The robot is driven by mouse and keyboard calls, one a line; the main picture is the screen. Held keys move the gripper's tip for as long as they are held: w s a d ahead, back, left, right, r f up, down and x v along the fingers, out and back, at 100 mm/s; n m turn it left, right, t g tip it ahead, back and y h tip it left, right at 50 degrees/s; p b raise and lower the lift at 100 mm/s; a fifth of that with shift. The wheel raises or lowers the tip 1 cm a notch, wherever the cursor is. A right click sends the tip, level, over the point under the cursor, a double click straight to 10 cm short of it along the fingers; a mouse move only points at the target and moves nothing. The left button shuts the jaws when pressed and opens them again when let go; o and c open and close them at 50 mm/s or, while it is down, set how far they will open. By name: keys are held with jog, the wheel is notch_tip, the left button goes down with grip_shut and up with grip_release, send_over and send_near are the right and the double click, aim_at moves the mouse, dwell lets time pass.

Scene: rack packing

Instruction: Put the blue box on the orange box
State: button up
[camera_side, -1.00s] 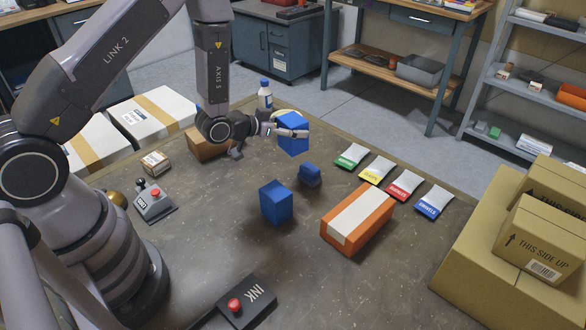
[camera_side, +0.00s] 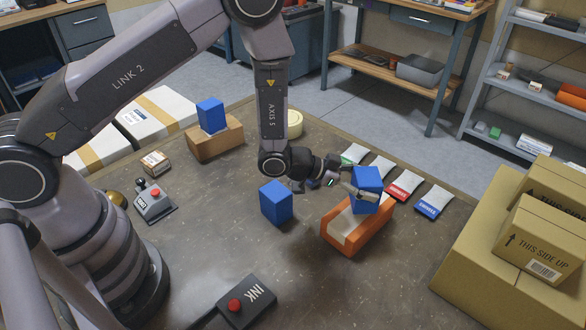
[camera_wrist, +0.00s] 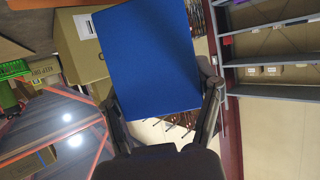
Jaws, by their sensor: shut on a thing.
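A blue box (camera_side: 368,178) is held in my gripper (camera_side: 352,190) above the orange box (camera_side: 345,240). The orange box lies on the table with a pale strip along its top. The held box overlaps its far end in the side view; I cannot tell whether they touch. In the wrist view the held blue box (camera_wrist: 150,60) fills the middle between the fingers and hides what is beyond. Another blue box (camera_side: 276,202) stands on the table left of the orange box. A third blue box (camera_side: 211,115) sits on a brown carton (camera_side: 215,142).
Several coloured packets lie behind the orange box, including a red one (camera_side: 404,186) and a blue one (camera_side: 434,202). Cardboard cartons (camera_side: 500,260) stand at right. A small dark blue item is mostly hidden behind my gripper.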

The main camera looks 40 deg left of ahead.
jog(key=shift+f, duration=0.8)
jog(key=shift+f, duration=0.2)
jog(key=o, duration=1.2)
jog(key=shift+o, duration=0.2)
